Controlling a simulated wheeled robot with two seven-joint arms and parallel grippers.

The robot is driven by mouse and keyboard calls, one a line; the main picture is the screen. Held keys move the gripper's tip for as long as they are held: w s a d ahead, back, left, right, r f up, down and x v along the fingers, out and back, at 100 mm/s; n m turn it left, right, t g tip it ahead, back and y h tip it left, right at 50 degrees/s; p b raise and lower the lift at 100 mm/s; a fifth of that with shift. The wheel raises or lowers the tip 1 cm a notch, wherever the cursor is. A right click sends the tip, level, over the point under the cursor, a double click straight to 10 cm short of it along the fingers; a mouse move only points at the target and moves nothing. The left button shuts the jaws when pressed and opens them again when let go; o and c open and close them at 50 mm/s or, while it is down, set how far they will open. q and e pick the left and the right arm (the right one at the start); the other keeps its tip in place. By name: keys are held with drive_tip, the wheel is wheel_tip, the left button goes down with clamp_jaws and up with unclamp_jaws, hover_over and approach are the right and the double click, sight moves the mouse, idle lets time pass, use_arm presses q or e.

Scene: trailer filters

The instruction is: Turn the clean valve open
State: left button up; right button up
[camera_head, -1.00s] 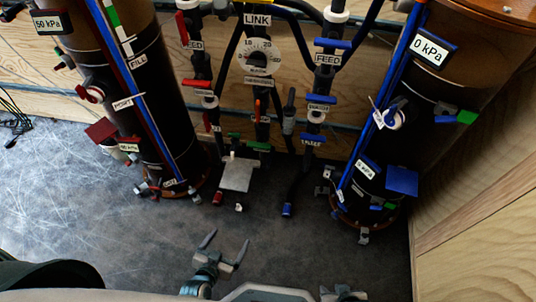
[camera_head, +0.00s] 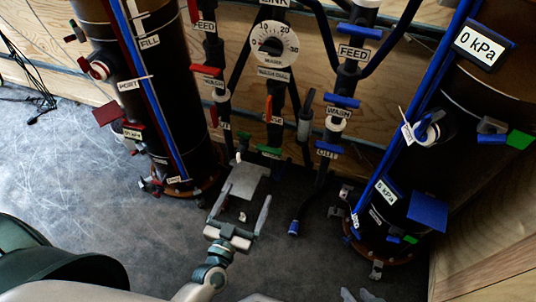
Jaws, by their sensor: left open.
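I cannot tell which valve is the clean one; many small labels are unreadable. The middle pipe has a red lever (camera_head: 268,108) and a green lever (camera_head: 269,151) under a round dial gauge (camera_head: 274,46). The right pipe has blue levers beside the FEED, WASH and OUT labels, such as the WASH lever (camera_head: 342,101). The left pipe has red levers (camera_head: 206,71). My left gripper (camera_head: 245,195) is open and empty, fingers pointing up at the grey plate below the middle pipe. My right gripper (camera_head: 361,294) barely shows at the bottom edge; its opening is unclear.
A dark tank (camera_head: 165,100) with red fittings stands left. Another tank (camera_head: 480,95) with blue fittings and a 0 kPa label stands right, close to a wooden wall (camera_head: 495,235). A grey plate (camera_head: 243,180) stands low between them. Grey floor (camera_head: 70,165) is clear at left.

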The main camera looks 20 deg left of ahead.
sight(268, 152)
use_arm(q)
drive_tip(key=shift+w, duration=0.15)
drive_tip(key=w, duration=1.1)
drive_tip(key=w+b, duration=0.1)
drive_tip(key=w, duration=0.5)
drive_tip(key=shift+w+d, duration=0.1)
drive_tip(key=shift+d, duration=0.2)
drive_tip(key=c, duration=1)
